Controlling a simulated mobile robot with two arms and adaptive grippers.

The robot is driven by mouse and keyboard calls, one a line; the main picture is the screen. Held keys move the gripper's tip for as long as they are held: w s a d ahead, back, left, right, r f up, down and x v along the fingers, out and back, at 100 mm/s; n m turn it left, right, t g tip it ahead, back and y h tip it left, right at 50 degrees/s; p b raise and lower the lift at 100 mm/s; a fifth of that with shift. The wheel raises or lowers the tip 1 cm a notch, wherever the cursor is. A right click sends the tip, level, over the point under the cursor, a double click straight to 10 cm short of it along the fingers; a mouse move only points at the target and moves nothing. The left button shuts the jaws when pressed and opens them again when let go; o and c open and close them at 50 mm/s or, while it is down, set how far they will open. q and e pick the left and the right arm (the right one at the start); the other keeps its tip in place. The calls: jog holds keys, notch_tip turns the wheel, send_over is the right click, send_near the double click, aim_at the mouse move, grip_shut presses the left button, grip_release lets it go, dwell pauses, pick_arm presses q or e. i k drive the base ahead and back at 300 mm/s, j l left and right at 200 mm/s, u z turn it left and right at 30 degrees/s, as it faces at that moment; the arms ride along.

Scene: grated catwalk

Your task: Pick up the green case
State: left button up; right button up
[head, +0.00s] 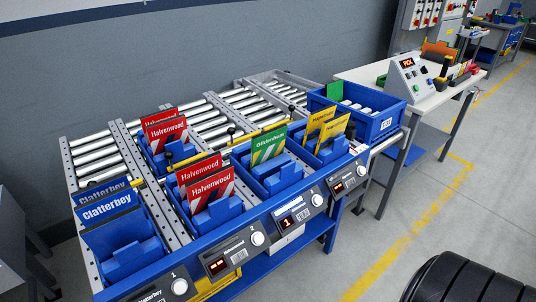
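A green case (269,146) with a white label strip reading something like "Gilderdorn" stands upright, leaning back a little, in a blue bin (285,182) of the rack. Its lower part is hidden by the bin's blue front pieces. The display (292,220) below that bin shows a red 1. A second green piece (335,91) shows at the left end of the blue tote on the right; I cannot tell what it is. Neither of my grippers is in view.
Red Halvenwood cases (209,186), blue Clatterbey cases (106,207) and yellow cases (331,131) stand in neighbouring bins. Rollers (228,112) lie behind. A blue tote (375,128) stands right of the rack, beside a white bench (431,101).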

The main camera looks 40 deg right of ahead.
aim_at(266, 145)
jog(key=z, duration=1.8)
